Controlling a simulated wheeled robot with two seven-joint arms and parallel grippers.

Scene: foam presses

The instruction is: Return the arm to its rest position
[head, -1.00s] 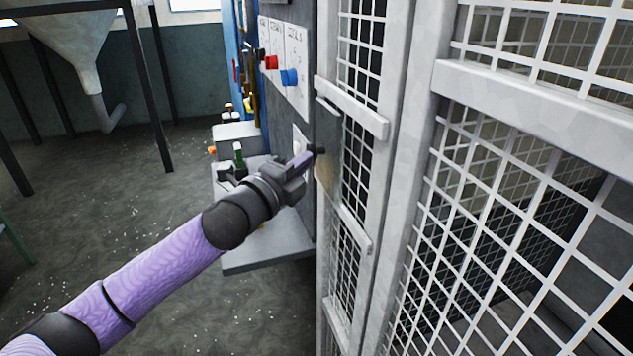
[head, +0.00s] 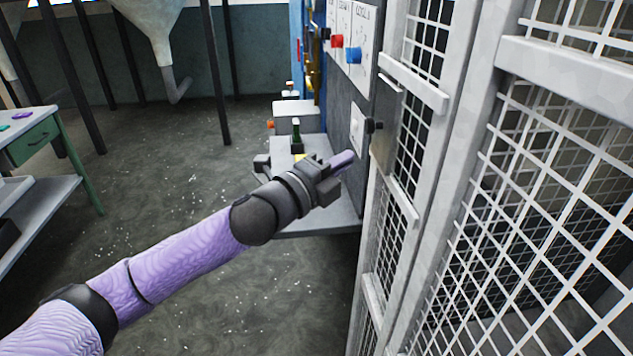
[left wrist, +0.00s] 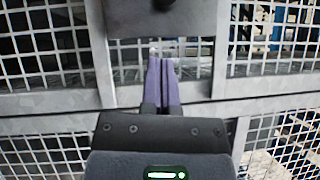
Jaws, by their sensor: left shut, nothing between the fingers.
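My left arm comes in from the lower left of the head view, with purple sleeves and dark joints. My left gripper (head: 343,160) is shut and empty, its purple fingers together in front of the grey machine side, left of the white mesh door (head: 408,150). In the left wrist view the shut fingers (left wrist: 162,68) point at white mesh and a grey plate (left wrist: 160,18) with a dark knob. The dark knob (head: 374,126) also shows in the head view, a little above and right of the fingertips, apart from them there. My right gripper is not in view.
A control panel with a red button (head: 337,41) and a blue button (head: 353,55) is above the gripper. A grey shelf (head: 318,215) is behind it. A green-legged table (head: 38,140) stands at the left. The floor between is open.

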